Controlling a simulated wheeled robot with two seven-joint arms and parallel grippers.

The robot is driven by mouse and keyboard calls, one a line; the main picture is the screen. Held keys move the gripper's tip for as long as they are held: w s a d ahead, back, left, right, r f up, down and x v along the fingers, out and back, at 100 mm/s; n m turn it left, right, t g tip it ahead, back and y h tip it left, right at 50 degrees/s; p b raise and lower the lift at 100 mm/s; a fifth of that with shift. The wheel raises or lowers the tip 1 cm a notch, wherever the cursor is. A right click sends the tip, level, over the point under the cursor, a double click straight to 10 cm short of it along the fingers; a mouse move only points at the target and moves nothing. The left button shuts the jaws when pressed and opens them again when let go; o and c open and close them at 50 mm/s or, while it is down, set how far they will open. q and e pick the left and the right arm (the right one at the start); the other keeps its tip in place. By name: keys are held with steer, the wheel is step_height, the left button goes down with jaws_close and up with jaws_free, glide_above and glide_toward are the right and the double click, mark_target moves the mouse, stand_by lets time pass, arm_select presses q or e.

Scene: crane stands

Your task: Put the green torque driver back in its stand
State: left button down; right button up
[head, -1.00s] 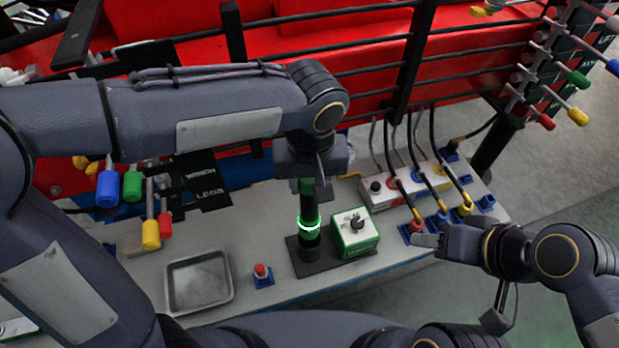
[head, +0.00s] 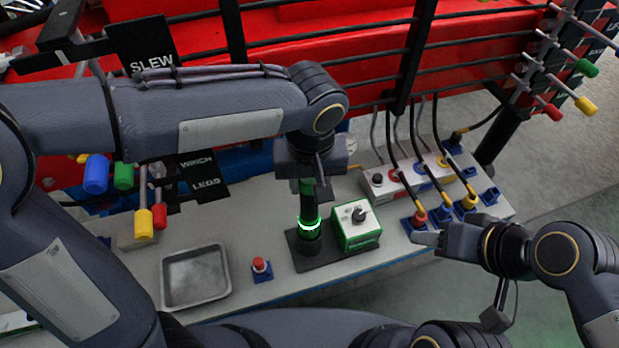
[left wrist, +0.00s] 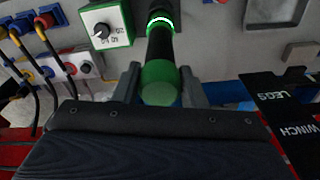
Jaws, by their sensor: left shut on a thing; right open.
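The green torque driver (head: 308,205) is black with a green top and a lit green ring. It stands upright at the stand (head: 306,258), a black base on the bench beside a green-and-white control box (head: 357,226). My left gripper (head: 308,180) is shut on its upper part from above. In the left wrist view the driver's green end (left wrist: 160,84) sits between the fingers. The exact seating of its lower end in the stand is hard to tell. My right gripper (head: 424,239) is at the bench's right side, near the plugs, empty and apart from the driver.
A grey metal tray (head: 195,277) and a red button on a blue base (head: 261,268) lie to the left. Cabled plugs in blue sockets (head: 467,204) stand at the right.

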arm_select(q)
steer(key=shift+f+b, duration=1.3)
steer(key=shift+f, duration=0.35)
steer(key=c, duration=1.1)
jaws_free()
steer(key=shift+r, duration=0.1)
steer(key=shift+o, duration=1.4)
steer(key=shift+s+r+p, duration=0.15)
steer(key=shift+r+p, duration=0.9)
steer(key=shift+r, duration=0.2)
steer(key=shift+s+r+p, duration=0.1)
steer(key=shift+r+p, duration=0.9)
steer(key=shift+r, duration=0.25)
